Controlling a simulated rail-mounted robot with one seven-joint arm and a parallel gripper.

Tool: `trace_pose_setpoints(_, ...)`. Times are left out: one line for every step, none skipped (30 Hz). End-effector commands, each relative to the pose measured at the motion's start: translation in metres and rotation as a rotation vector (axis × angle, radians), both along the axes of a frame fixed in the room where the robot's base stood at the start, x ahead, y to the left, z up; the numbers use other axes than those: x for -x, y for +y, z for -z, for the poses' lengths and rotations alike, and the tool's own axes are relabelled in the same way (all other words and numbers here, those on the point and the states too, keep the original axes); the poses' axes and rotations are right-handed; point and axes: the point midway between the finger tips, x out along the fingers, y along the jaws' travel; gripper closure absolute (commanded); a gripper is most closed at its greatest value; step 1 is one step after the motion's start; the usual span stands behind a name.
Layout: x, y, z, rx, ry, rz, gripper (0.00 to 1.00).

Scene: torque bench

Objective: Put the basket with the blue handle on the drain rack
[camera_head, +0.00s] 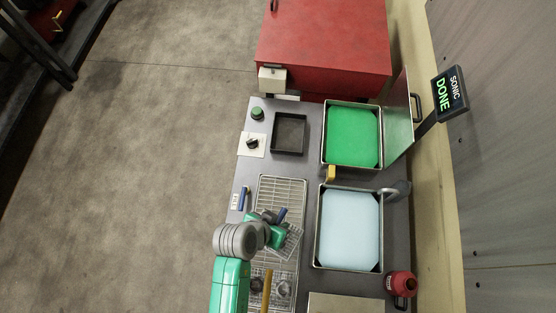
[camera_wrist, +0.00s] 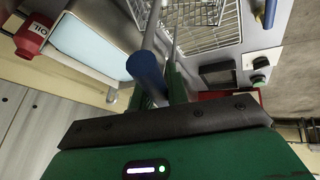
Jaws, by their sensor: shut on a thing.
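My gripper (camera_head: 268,228) is shut on the blue handle (camera_head: 282,215) of a wire basket (camera_head: 291,243). In the wrist view the blue handle (camera_wrist: 147,76) lies at the fingers, with the wire basket (camera_wrist: 208,38) beyond it. The wire drain rack (camera_head: 284,188) lies on the bench, and the basket is over its middle, turned at an angle to it. I cannot tell whether the basket touches the rack. My gripper and wrist hide part of both.
A tank of green liquid (camera_head: 352,137) and a tank of pale blue liquid (camera_head: 349,229) stand right of the rack. A sign (camera_head: 450,93) reads "SONIC DONE". A black tray (camera_head: 290,134), a blue-handled item (camera_head: 245,198) and a red bottle (camera_head: 401,284) are nearby.

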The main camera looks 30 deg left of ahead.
Motion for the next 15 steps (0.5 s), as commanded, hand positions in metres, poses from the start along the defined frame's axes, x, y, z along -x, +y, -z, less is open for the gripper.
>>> trace_pose_setpoints(-0.0007, 0.0001, 0.0, -0.001, -0.002, 0.0, 1.0)
trace_pose_setpoints(-0.0006, 0.0002, 0.001, -0.001, -0.002, 0.0, 1.0)
trace_pose_setpoints(-0.0006, 0.0001, 0.0023, -0.001, -0.002, 0.0, 1.0)
trace_pose_setpoints(0.0, 0.0, 0.0024, 0.0, 0.0, 0.0, 0.78)
trace_pose_setpoints(0.0, 0.0, 0.0022, 0.0, 0.0, 0.0, 0.72)
trace_pose_setpoints(0.0, 0.0001, 0.0022, 0.0, 0.0, 0.0, 0.65)
trace_pose_setpoints(0.0, 0.0001, 0.0021, 0.0, 0.0, 0.0, 0.62)
trace_pose_setpoints(0.0, 0.0001, 0.0021, 0.0, 0.0, 0.0, 0.62)
trace_pose_setpoints(0.0, 0.0001, 0.0021, 0.0, 0.0, 0.0, 0.62)
trace_pose_setpoints(-0.0001, 0.0001, 0.0021, 0.0, 0.0, 0.0, 0.62)
trace_pose_setpoints(0.0, 0.0001, 0.0021, 0.0, 0.0, 0.0, 0.62)
trace_pose_setpoints(-0.0001, 0.0001, 0.0021, 0.0, 0.0, 0.0, 0.62)
trace_pose_setpoints(-0.0001, 0.0001, 0.0021, 0.0, 0.0, 0.0, 0.62)
trace_pose_setpoints(0.0, 0.0001, 0.0018, 0.0, 0.0, 0.0, 0.62)
trace_pose_setpoints(0.0, 0.0001, -0.0001, 0.0, 0.0, 0.0, 0.62)
